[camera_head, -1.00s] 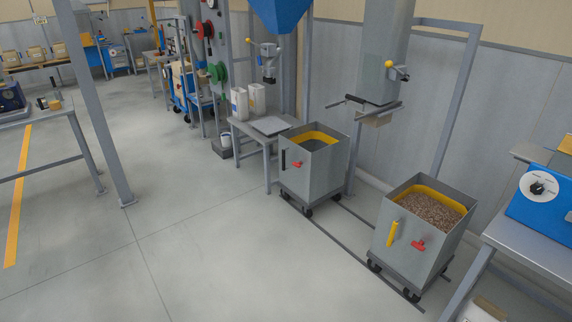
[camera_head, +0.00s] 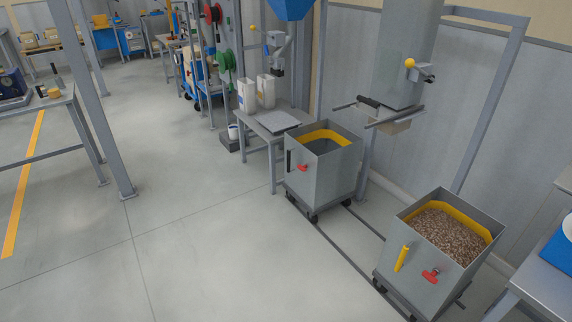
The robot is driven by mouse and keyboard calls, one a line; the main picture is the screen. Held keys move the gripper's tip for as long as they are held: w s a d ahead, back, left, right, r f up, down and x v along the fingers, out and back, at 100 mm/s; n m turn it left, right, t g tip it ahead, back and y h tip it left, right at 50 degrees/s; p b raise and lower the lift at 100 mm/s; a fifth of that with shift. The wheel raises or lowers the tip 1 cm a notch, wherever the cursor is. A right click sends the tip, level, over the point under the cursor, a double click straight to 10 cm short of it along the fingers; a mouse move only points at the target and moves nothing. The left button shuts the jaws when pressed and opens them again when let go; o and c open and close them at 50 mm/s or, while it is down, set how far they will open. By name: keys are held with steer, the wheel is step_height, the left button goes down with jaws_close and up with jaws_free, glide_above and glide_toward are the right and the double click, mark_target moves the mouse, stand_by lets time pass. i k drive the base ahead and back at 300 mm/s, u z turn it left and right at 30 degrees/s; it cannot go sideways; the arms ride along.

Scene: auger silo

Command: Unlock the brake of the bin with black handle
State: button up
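The bin with the black handle (camera_head: 323,172) is a grey square bin on dark casters, standing on floor rails near the middle. Its black vertical handle (camera_head: 289,161) is at the left of its front face. A small red brake lever (camera_head: 303,168) sits on the same face, right of the handle. The inside has a yellow band, and I see no grain in it. A second grey bin (camera_head: 440,253) with a yellow handle (camera_head: 402,258) and a red lever (camera_head: 430,276) is nearer, at the right, holding brown grain. My gripper is not in view.
A grey chute (camera_head: 402,60) with a yellow-knobbed lever stands behind the bins. A small table (camera_head: 269,122) with white containers is left of the black-handled bin. A grey post (camera_head: 103,125) stands at the left. The floor (camera_head: 205,230) in front is clear.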

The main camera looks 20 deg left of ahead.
mark_target(303, 168)
steer(key=u, duration=0.4)
steer(key=i, duration=0.85)
steer(key=u, duration=0.85)
steer(key=i, duration=0.6)
steer(key=u, duration=0.75)
steer(key=i, duration=0.65)
steer(key=u, duration=0.4)
